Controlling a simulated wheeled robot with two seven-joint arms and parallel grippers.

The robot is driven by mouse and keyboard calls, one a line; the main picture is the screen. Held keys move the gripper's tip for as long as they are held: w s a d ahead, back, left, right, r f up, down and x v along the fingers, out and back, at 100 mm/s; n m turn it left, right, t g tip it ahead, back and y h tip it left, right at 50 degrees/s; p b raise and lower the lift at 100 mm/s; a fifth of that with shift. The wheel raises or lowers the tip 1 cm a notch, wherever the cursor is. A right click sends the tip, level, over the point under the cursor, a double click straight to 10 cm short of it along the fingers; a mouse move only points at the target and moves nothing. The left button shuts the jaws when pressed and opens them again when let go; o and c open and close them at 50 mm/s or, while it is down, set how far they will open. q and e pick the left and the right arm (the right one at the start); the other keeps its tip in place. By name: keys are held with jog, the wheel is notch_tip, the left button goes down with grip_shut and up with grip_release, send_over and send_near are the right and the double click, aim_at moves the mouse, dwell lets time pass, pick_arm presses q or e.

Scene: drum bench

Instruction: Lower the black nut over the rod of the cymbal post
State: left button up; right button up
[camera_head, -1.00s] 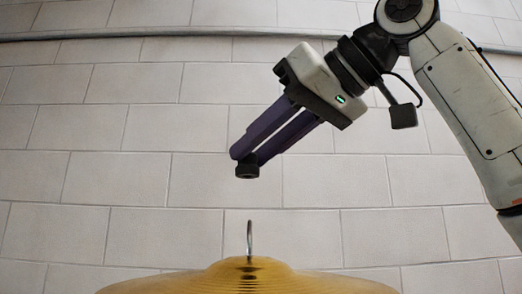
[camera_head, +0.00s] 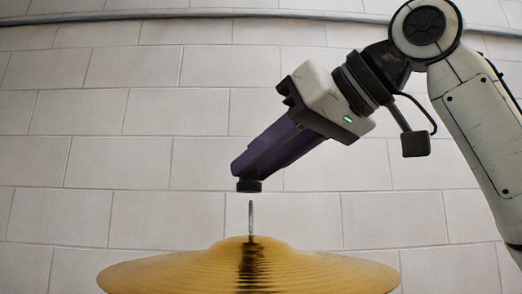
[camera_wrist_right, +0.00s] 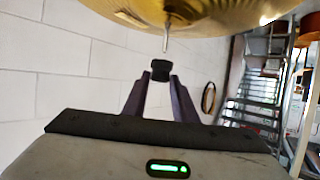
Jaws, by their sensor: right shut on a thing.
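The black nut (camera_head: 249,186) is held at the fingertips of my right gripper (camera_head: 243,172), which is shut on it. In the head view the nut is a short way above the tip of the thin metal rod (camera_head: 251,216), nearly in line with it and apart from it. The rod stands upright from the dome of the golden cymbal (camera_head: 330,274). In the right wrist view the nut (camera_wrist_right: 160,68) sits between the purple fingertips, with the rod (camera_wrist_right: 166,42) and the cymbal (camera_wrist_right: 200,14) beyond it. The post below the cymbal is hidden. My left gripper is not seen.
A pale block wall (camera_head: 90,150) with a pipe along its top fills the background. The space around the nut and rod is clear. In the right wrist view, metal shelving (camera_wrist_right: 258,85) stands at the right.

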aim_at(253, 208)
jog(key=shift+f+b, duration=0.8)
jog(key=shift+f, duration=0.2)
jog(key=shift+f+b, duration=1.35)
jog(key=shift+f, duration=0.4)
jog(key=o, duration=1.1)
jog(key=shift+f, duration=0.1)
jog(key=b+v, duration=0.1)
jog(key=v, duration=0.9)
